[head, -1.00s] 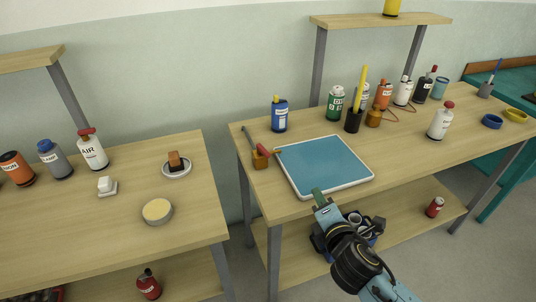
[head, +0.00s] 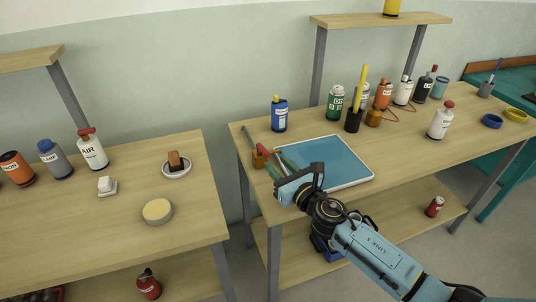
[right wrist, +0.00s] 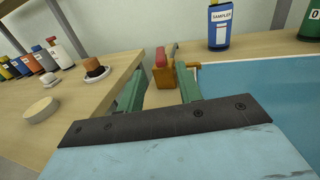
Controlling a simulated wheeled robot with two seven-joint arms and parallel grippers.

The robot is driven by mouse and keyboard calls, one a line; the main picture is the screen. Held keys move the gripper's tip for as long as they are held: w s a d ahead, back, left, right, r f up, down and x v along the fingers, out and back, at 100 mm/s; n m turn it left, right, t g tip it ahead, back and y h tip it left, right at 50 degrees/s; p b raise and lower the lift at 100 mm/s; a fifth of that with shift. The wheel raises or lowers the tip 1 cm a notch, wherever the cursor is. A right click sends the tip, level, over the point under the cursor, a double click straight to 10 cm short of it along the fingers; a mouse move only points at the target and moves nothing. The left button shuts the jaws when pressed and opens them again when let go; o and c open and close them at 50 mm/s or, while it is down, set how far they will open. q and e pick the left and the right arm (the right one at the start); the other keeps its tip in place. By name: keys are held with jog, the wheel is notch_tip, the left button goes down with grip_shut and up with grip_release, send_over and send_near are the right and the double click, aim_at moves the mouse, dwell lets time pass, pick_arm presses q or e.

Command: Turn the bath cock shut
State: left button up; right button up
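The bath cock (head: 259,159) is a small orange-brown body with a red part on top, at the left edge of the blue bath (head: 335,152) with its white rim. In the right wrist view the cock (right wrist: 163,76) shows beyond the fingertips, its orange spout pointing toward the bath. A grey-pink rod stands behind it. My right gripper (head: 279,166) is open, its green fingers (right wrist: 158,92) apart and empty, just short of the cock and over the bath's left corner. I cannot tell the cock's exact handle angle. My left gripper is not in view.
A blue bottle (head: 279,115) stands behind the bath. A separate table (head: 120,225) at the left holds a round tin (head: 157,211) and a dish (head: 177,171). A gap separates the tables.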

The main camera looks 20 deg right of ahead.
aim_at(269, 155)
jog(key=x, duration=0.6)
jog(key=shift+b, duration=0.35)
jog(key=shift+c, duration=0.2)
grip_shut()
